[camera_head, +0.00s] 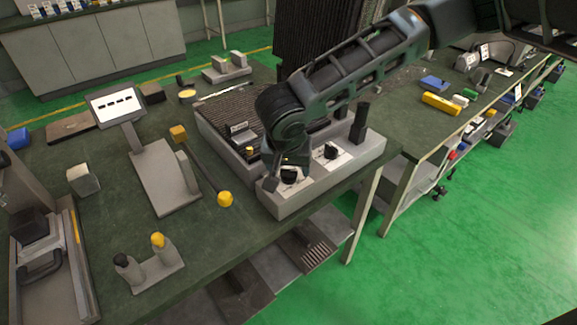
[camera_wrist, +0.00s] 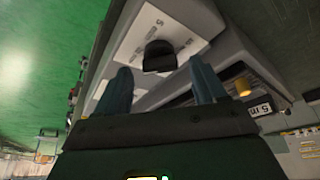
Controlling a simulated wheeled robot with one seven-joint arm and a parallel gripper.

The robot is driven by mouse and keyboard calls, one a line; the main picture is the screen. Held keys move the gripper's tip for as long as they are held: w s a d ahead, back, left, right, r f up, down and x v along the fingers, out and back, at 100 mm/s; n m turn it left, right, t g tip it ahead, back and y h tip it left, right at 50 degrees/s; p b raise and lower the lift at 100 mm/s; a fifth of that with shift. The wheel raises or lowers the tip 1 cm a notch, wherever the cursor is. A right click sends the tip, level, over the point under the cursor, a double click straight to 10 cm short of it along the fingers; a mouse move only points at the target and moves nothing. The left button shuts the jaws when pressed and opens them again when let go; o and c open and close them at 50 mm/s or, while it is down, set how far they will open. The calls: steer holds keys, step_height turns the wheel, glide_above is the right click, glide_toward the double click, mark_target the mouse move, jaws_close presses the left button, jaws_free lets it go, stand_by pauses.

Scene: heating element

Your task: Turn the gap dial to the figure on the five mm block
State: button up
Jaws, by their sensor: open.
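In the wrist view a black dial (camera_wrist: 159,56) sits on a white plate with printed marks; a figure that looks like 5 shows beside it. My gripper (camera_wrist: 160,72) is open, with one finger on either side of the dial's near edge; I cannot tell whether they touch it. In the head view my gripper (camera_head: 286,173) is low over the left dial (camera_head: 289,175) on the machine's grey front panel. A second dial (camera_head: 331,151) is to its right. A label reading "5 m", partly cut off (camera_wrist: 259,108), shows at right in the wrist view.
A black post (camera_head: 360,123) stands at the panel's right end. A yellow-ended lever (camera_head: 225,199) and a stand with two stubby pegs (camera_head: 157,262) are on the green bench to the left. The ribbed bed (camera_head: 232,108) lies behind the panel.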

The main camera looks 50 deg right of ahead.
steer(key=shift+w+d+f, duration=0.1)
steer(key=shift+f, duration=0.35)
steer(key=shift+c, duration=0.2)
steer(key=c, duration=1)
